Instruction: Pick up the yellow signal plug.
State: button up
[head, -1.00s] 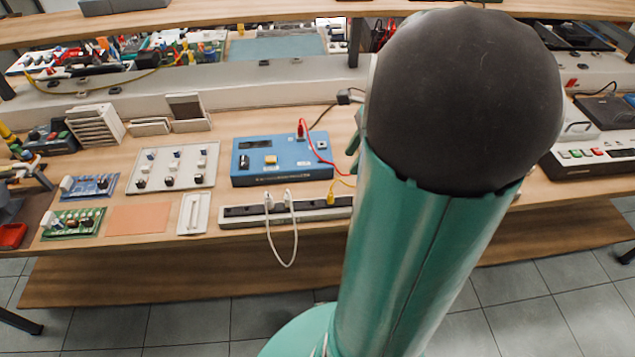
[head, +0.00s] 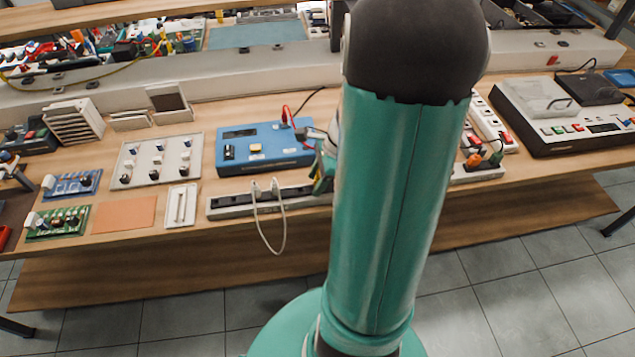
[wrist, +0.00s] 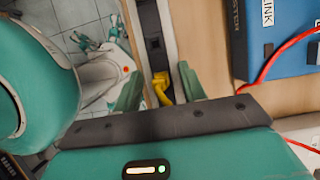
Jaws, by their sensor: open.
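The yellow signal plug (wrist: 161,88) shows in the wrist view, at the dark power strip (wrist: 153,35). It lies in the gap between the two green fingers of my gripper (wrist: 160,76). The fingers are apart, and I see no clear contact with the plug. In the head view my gripper (head: 325,170) is at the right part of the power strip (head: 232,204), partly behind my arm. The plug is hidden there.
A blue instrument box (head: 265,150) with a red lead stands just behind the strip. White plugs (head: 265,188) with a hanging cable sit in the strip. The floor in front is clear.

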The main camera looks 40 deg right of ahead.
grip_shut()
dwell(0.3)
